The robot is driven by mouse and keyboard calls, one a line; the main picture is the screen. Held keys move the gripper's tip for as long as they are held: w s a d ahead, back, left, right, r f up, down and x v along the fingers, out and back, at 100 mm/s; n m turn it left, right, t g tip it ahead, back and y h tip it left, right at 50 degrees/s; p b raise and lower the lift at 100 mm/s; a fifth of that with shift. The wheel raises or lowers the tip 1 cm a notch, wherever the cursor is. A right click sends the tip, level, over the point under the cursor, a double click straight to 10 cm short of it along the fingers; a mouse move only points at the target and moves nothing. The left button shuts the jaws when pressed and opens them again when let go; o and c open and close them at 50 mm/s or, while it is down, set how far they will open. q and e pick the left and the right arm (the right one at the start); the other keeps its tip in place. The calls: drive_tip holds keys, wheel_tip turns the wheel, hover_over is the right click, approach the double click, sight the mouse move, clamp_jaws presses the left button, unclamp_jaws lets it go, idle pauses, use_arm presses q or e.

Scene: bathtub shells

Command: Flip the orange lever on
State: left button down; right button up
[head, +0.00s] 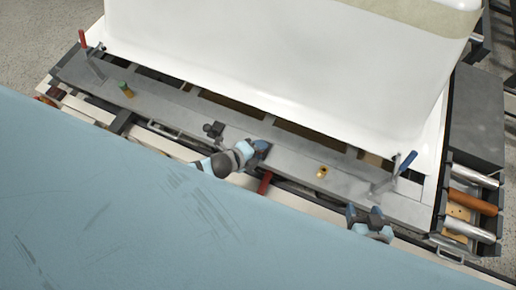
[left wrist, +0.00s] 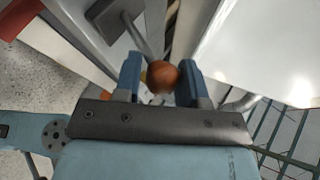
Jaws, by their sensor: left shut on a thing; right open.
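In the left wrist view, the orange ball knob (left wrist: 162,75) of a lever sits between the two blue fingers of my left gripper (left wrist: 161,85). The grey lever rod (left wrist: 136,36) runs up and left from the knob to a dark plate. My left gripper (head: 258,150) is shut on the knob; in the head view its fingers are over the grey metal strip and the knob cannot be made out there. My right gripper (head: 365,215) is open, low at the right, near the front edge of the strip, with nothing seen in it.
A large white tub shell (head: 290,65) stands behind the grey strip (head: 205,125). Toggle handles in red (head: 82,38) and blue (head: 408,160) stand up at its ends. Rollers (head: 473,200) lie at the right. A broad blue surface (head: 120,210) fills the front.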

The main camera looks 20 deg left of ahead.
use_arm(q)
drive_tip(key=shift+w+r, duration=0.25)
drive_tip(key=shift+w, duration=0.05)
drive_tip(key=c, duration=0.9)
unclamp_jaws()
drive_tip(key=shift+o, duration=0.6)
drive_tip(key=shift+s+f, duration=0.15)
drive_tip(key=shift+s, duration=0.1)
drive_tip(key=v, duration=1.3)
drive_tip(key=shift+s+a+r, duration=0.15)
drive_tip(key=shift+r, duration=0.05)
